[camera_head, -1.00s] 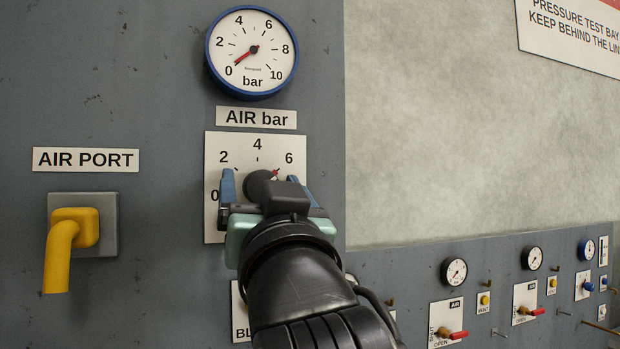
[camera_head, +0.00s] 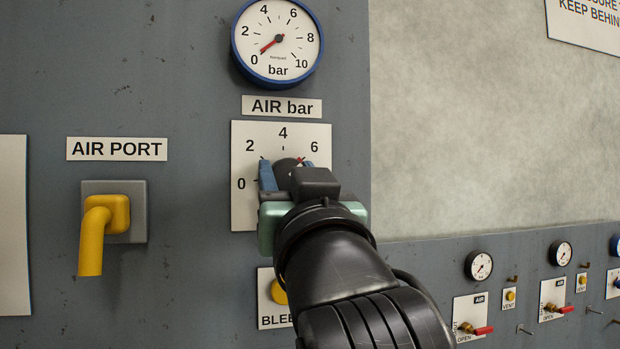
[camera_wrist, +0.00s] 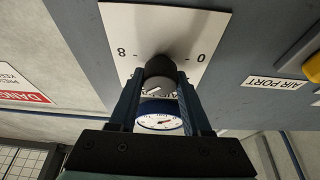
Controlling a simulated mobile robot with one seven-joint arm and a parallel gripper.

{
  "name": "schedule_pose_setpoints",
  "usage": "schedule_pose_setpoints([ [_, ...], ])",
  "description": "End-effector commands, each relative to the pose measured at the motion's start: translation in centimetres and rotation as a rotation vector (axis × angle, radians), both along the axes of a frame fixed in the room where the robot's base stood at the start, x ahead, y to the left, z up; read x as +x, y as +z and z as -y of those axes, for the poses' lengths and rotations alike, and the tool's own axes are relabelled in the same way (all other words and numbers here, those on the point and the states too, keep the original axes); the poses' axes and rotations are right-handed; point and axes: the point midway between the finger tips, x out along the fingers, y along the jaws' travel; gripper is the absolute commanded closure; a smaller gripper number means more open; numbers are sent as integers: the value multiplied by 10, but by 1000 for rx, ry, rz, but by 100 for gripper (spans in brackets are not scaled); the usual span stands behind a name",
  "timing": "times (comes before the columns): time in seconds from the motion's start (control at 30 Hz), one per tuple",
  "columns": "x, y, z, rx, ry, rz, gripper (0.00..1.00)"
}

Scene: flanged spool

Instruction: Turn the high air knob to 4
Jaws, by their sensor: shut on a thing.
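The dark high air knob (camera_head: 285,168) sits on a white scale plate (camera_head: 245,205) below the "AIR bar" label. A small red mark at its upper right points between 4 and 6. The knob also shows in the wrist view (camera_wrist: 159,68), with a pale line on its face. My gripper (camera_head: 288,180) is at the knob, with its blue fingers on either side. In the wrist view my gripper (camera_wrist: 160,84) is shut on the knob. The right finger is mostly hidden in the head view, as is the lower right of the scale.
A blue-rimmed gauge (camera_head: 277,42) above has its red needle near 0. A yellow air port elbow (camera_head: 98,230) stands out at the left. A "BLEED" plate with a yellow button (camera_head: 279,291) lies below, partly behind my arm. Smaller panels with gauges and red levers line the lower right.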

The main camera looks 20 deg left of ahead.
Motion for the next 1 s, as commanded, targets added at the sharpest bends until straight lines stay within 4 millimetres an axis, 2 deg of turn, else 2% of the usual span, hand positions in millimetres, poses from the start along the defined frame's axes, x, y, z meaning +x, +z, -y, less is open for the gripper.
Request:
schedule_pose_setpoints([
  [0.7,0,-1,1,-477,0,324,100],
  [1.0,0,0,0,-615,0,416,100],
])
